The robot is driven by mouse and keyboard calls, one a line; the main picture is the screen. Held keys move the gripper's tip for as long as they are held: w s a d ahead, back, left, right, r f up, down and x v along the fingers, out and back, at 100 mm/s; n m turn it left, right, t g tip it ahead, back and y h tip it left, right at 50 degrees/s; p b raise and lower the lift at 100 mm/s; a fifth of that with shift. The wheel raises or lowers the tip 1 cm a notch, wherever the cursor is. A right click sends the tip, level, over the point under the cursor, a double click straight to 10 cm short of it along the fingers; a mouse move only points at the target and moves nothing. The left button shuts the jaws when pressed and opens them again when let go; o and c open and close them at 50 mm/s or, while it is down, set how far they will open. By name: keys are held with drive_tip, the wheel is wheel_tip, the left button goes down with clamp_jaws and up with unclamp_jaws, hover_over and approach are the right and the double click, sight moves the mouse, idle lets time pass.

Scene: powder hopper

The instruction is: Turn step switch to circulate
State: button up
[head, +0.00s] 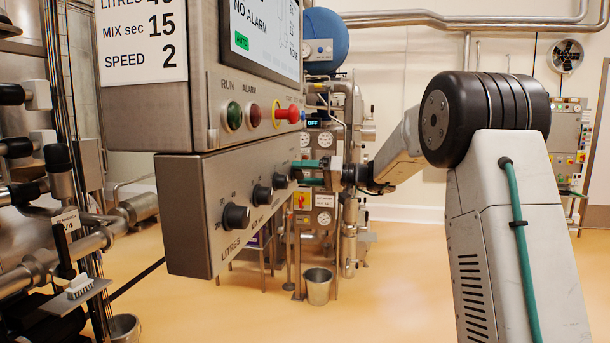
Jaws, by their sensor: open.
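A row of black rotary knobs runs along the lower steel panel (185,215) in the head view. The nearest knob (236,216) is marked LITRES, then come a middle knob (263,194) and a far knob (281,180). No step switch label or circulate mark is readable, so I cannot tell which knob is the step switch. My gripper (297,173) is at the panel's far end, beside the far knob. Its teal fingers are apart and point toward the panel. Whether they stand around a knob there, or touch one, I cannot tell.
Above the knobs, the upper box carries a green RUN lamp (234,116), a dark red alarm lamp (253,115), a red push button (287,114) and a screen (262,32) reading NO ALARM. Pipework fills the left. A bucket (318,286) stands on the floor; open floor lies at right.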

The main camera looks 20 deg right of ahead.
drive_tip(key=v, duration=0.7)
drive_tip(key=shift+s+d, duration=0.2)
drive_tip(key=shift+d, duration=0.05)
drive_tip(key=s+a+f+m+g+h, duration=0.35)
drive_tip(key=s+a+f, duration=0.2)
drive_tip(key=s, duration=0.25)
drive_tip(key=s+a+f+m+g+h, duration=0.2)
drive_tip(key=s+a+f+g, duration=0.3)
drive_tip(key=s, duration=0.4)
drive_tip(key=s+a+f+n+h, duration=0.2)
drive_tip(key=s+h, duration=0.2)
drive_tip(key=s, duration=0.9)
drive_tip(key=s+a+f+n+h, duration=0.1)
drive_tip(key=s+h, duration=0.4)
drive_tip(key=s, duration=0.9)
drive_tip(key=shift+a+f+n+g, duration=0.35)
drive_tip(key=shift+a+f, duration=0.25)
drive_tip(key=shift+a, duration=0.15)
